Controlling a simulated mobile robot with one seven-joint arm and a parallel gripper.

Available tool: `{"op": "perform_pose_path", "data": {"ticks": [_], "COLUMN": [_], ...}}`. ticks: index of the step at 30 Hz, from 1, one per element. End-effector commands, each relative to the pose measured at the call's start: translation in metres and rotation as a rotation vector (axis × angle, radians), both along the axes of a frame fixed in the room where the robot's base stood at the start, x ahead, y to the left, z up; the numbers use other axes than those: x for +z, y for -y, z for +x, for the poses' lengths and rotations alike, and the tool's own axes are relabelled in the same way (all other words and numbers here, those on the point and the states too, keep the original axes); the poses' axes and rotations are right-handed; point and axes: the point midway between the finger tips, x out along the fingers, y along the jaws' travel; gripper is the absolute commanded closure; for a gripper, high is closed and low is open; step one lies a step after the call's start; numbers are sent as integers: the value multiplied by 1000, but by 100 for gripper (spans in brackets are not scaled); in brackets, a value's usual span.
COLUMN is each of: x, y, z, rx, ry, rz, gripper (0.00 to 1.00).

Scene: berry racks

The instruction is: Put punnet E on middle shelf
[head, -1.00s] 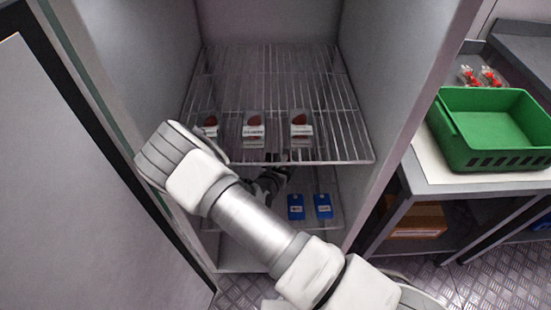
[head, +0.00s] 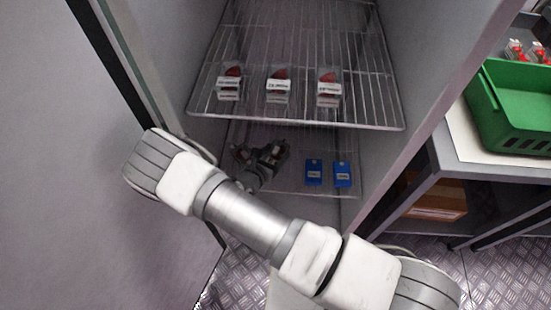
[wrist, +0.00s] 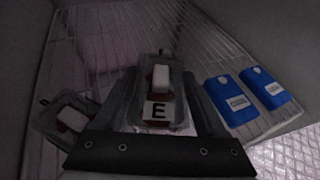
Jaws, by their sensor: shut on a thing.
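Punnet E (wrist: 158,90) is a clear box with red fruit and a white label with a black E. It sits between the two fingers of my gripper (wrist: 160,106), which is shut on it. In the head view my gripper (head: 262,158) is inside the cabinet, below the front edge of the upper visible wire shelf (head: 340,117) and over the lower wire shelf (head: 290,188). I cannot tell whether punnet E touches the lower shelf. Another labelled punnet (wrist: 68,116) is close to the left finger in the wrist view.
Two blue packs (head: 314,172) (head: 342,174) lie right of my gripper on the lower shelf. Three punnets (head: 229,82) (head: 278,84) (head: 328,88) stand on the upper visible shelf. Cabinet walls flank the shelves. A green crate (head: 510,110) stands on a table at right.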

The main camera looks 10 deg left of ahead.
Motion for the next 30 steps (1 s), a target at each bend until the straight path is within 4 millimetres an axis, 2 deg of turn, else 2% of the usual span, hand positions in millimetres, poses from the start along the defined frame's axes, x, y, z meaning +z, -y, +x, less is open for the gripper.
{"op": "perform_pose_path", "data": {"ticks": [1,5,16,17,18,21,30], "x": [-12,-29,-33,-33,-32,-32,-29], "y": [0,0,0,0,0,0,0], "z": [0,0,0,0,0,0,0], "rx": [2,1,1,0,1,1,1], "ry": [0,0,0,0,0,0,0], "rz": [-1,-1,0,0,0,0,0], "gripper": [88,88,88,25,18,0,0]}}
